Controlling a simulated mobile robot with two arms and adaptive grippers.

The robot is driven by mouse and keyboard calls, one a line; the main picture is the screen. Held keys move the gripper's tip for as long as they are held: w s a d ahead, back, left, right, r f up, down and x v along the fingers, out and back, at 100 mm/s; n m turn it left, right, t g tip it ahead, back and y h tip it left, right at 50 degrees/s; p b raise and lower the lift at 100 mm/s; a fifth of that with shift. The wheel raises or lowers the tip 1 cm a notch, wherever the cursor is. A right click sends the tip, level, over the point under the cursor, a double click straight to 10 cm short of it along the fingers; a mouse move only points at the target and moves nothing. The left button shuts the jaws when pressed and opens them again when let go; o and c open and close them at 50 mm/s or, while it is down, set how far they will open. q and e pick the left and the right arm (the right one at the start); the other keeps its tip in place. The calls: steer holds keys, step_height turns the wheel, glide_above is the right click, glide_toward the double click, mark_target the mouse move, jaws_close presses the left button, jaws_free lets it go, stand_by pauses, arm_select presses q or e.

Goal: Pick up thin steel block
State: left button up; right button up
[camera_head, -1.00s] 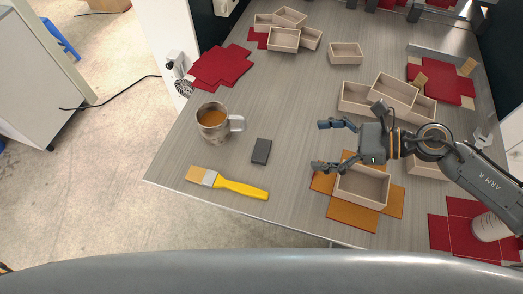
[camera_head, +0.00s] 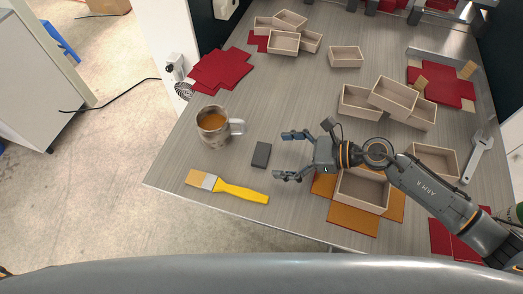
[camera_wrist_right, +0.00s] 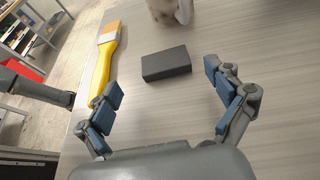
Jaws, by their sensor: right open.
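In the right wrist view my right gripper (camera_wrist_right: 160,92) shows both blue-padded fingers spread wide, apart from the block. My left gripper is not in view.
A mug (camera_head: 213,128) with brown contents stands behind and left of the block. A yellow-handled brush (camera_head: 228,188) lies in front of it. A wooden box (camera_head: 362,187) on orange card lies below my right arm. More boxes (camera_head: 392,96) stand behind.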

mark_target(260, 153)
steer(key=shift+w+a+p, duration=0.15)
steer(key=shift+a+p, duration=0.2)
steer(key=shift+a, duration=0.05)
steer(key=p+x, duration=0.1)
steer(key=x, duration=0.2)
steer(key=shift+w+a+f+p, duration=0.1)
steer(key=shift+w+a+p, duration=0.05)
steer(key=shift+w+p, duration=0.2)
steer(key=shift+a+f, duration=0.3)
steer(key=shift+a, duration=0.05)
steer(key=c, duration=1.5)
